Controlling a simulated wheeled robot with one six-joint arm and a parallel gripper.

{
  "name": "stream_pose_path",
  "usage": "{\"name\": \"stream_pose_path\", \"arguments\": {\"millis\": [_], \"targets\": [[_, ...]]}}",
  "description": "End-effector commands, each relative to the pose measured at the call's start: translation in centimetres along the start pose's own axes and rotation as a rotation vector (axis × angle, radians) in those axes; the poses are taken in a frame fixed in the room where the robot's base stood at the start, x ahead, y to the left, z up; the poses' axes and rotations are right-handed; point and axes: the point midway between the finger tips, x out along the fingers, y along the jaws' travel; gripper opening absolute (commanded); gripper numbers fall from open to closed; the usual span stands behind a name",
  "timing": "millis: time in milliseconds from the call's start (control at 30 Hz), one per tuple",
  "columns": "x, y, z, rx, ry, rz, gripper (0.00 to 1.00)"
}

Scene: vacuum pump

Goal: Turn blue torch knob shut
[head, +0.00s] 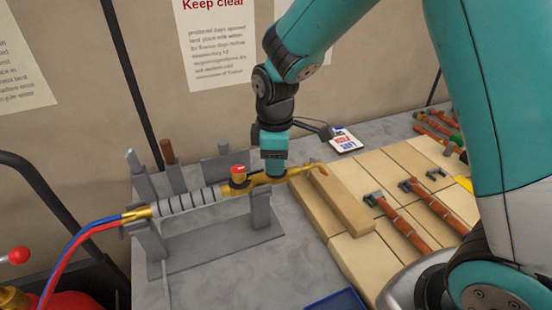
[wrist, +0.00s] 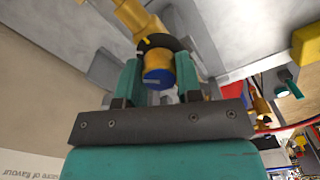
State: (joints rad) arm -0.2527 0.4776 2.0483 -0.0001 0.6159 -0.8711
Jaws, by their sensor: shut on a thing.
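The brass torch (head: 205,197) rests across grey upright supports, with its ribbed handle at the left and its tip at the right. Its red knob (head: 238,174) stands clear, just left of my gripper (head: 273,168). In the wrist view the blue-capped brass knob (wrist: 158,77) sits between the two teal fingers of my gripper (wrist: 158,84), which are shut on it. In the head view my gripper comes down from above on the torch and hides the blue knob. The knob's turn position cannot be told.
Red and blue hoses (head: 88,235) run off to the left. Firebricks (head: 345,205) with copper pipe pieces (head: 402,222) lie at the right. A small card (head: 344,140) lies behind. A blue tray (head: 337,302) is at the front edge.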

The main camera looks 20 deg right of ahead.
Motion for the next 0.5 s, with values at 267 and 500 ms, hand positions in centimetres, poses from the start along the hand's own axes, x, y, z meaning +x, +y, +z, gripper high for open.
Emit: {"name": "stream_pose_path", "arguments": {"millis": [267,500], "targets": [[-0.07,0.11,0.01,0.264,0.001,0.001,0.09],[-0.07,0.16,0.03,0.489,0.001,0.001,0.09]]}}
